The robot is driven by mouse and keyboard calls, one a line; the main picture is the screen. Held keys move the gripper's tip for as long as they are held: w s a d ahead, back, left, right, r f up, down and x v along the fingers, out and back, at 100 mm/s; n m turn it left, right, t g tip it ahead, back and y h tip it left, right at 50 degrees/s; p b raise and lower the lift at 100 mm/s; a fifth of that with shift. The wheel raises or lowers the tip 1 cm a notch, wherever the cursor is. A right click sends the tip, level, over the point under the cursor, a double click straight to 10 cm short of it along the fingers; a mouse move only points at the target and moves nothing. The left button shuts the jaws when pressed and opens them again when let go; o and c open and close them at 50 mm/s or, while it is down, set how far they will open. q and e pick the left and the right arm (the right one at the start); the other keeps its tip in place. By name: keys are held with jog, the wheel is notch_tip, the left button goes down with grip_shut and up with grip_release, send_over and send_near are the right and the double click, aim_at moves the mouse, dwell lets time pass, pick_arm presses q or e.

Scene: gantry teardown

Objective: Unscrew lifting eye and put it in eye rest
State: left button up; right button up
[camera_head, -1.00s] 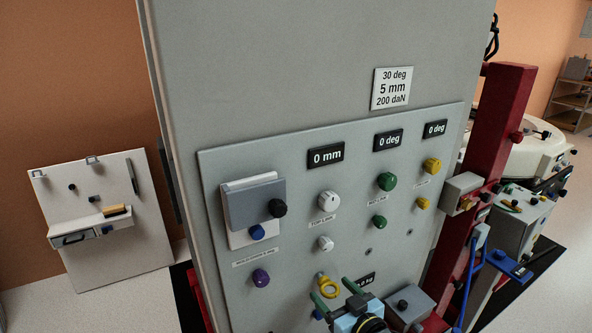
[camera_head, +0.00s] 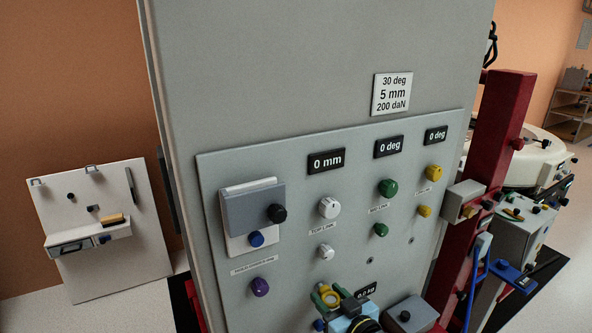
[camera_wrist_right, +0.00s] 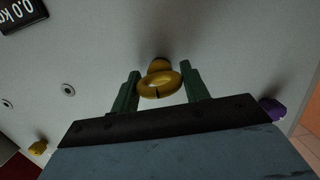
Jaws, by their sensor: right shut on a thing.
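The lifting eye (camera_head: 329,298) is a yellow ring on a short yellow base, low on the grey control panel (camera_head: 300,250). In the right wrist view the lifting eye (camera_wrist_right: 158,88) sits between two green fingers, with its base against the panel face. My right gripper (camera_head: 331,293) is shut on the lifting eye; its fingers also show on both sides of the ring in the right wrist view (camera_wrist_right: 160,80). The thread is hidden. I cannot pick out the eye rest for certain. My left gripper is not in view.
A purple knob (camera_head: 259,287) is left of the eye, a white knob (camera_head: 326,253) above it. A black kg display (camera_head: 366,291) is close at its right. A red post (camera_head: 490,170) stands right of the panel. A white board with a shelf (camera_head: 115,260) leans at far left.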

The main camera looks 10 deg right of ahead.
jog(key=shift+r+n+p, duration=0.15)
jog(key=shift+n+p, duration=0.35)
jog(key=shift+n, duration=0.1)
jog(key=n+h, duration=0.1)
jog(key=n, duration=0.2)
jog(key=shift+t+p, duration=0.3)
jog(key=shift+p, duration=0.1)
jog(key=shift+c, duration=0.4)
jog(key=o, duration=1.2)
jog(key=shift+c, duration=0.2)
jog(key=shift+s+f, duration=0.1)
jog(key=shift+f, duration=0.1)
jog(key=v, duration=1.3)
jog(key=shift+p, duration=0.35)
jog(key=shift+s+r, duration=0.1)
